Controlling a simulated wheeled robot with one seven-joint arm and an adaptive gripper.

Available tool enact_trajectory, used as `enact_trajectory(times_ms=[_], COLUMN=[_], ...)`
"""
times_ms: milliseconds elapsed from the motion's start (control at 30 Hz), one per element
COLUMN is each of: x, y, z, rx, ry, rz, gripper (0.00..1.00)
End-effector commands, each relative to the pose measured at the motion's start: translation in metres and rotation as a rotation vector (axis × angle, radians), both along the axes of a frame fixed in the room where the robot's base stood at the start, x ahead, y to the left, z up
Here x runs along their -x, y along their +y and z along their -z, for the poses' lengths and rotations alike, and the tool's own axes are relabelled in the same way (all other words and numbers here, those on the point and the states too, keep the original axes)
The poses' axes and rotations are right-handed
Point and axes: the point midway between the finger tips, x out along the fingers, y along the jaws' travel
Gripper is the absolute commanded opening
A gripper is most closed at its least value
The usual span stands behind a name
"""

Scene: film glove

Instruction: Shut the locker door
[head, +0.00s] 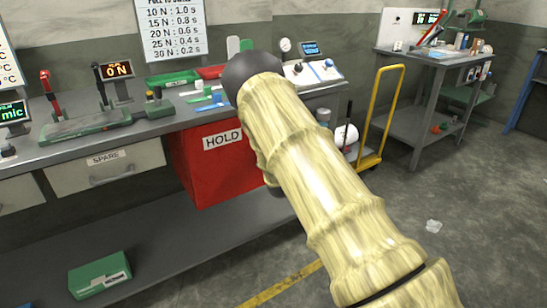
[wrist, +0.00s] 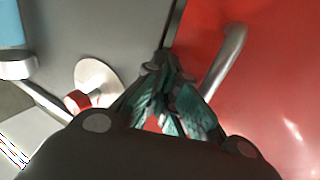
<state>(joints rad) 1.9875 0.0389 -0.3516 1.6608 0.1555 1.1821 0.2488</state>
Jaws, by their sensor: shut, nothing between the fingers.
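A red panel with a curved metal handle (wrist: 228,65) fills the right of the wrist view; it looks like the locker door (wrist: 275,75). A dark line runs between it and a grey panel (wrist: 130,30) on the left. I cannot tell how far the door stands open. My gripper (wrist: 160,75) is shut and empty, with its fingertips near that line and left of the handle; contact is unclear. In the head view a red box front marked HOLD (head: 205,165) hangs below the bench; whether it is the same locker is unclear. My arm hides its right side and my gripper there.
A round metal disc (wrist: 97,80) and a red knob (wrist: 77,101) lie left of my fingers. The grey workbench (head: 150,128) carries several tools and trays. A yellow trolley (head: 378,125) stands right of my arm. A green box (head: 100,274) sits on the lower shelf.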

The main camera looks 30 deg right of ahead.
Motion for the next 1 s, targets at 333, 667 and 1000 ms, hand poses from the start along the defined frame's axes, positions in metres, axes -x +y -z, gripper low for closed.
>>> enact_trajectory(times_ms=[333, 667, 1000], x=[-0.011, -0.013, 0.012], y=[0.0, 0.001, 0.005], z=[-0.002, -0.005, -0.004], rx=[0.001, 0.002, 0.0], ry=[-0.003, -0.008, -0.001], rz=[0.0, -0.002, -0.005], gripper=[0.0, 0.0, 0.0])
